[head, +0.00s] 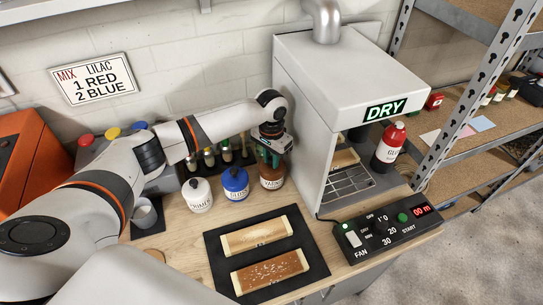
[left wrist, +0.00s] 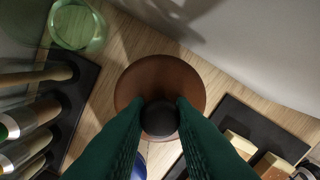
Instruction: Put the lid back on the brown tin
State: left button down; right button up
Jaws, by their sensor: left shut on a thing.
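The brown tin (head: 272,178) stands upright on the wooden bench, at the right end of a row of tins and beside the grey drying cabinet. My left gripper (head: 271,158) is directly above it, pointing down. In the left wrist view the green fingers of my left gripper (left wrist: 160,112) are shut on the black knob (left wrist: 160,120) of the brown lid (left wrist: 140,78). The lid is over the tin and hides its opening. I cannot tell whether the lid rests fully on the rim. My right gripper is not in view.
A blue tin (head: 235,184) and a white tin (head: 198,196) stand left of the brown one. A brush rack (left wrist: 75,105) is behind them. The drying cabinet (head: 310,95) is close on the right. A black mat (head: 228,262) with two wooden pieces lies in front.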

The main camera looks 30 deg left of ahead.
pick_arm(q)
jog(key=shift+f+p, duration=0.15)
jog(key=shift+p, duration=0.25)
dwell(0.8)
jog(key=shift+p, duration=0.5)
dwell(0.4)
dwell(0.3)
jog(key=c, duration=0.7)
grip_release()
notch_tip(320, 180, up, 5)
jog(key=p, duration=0.5)
jog(key=shift+p, duration=0.3)
jog(key=shift+r, duration=1)
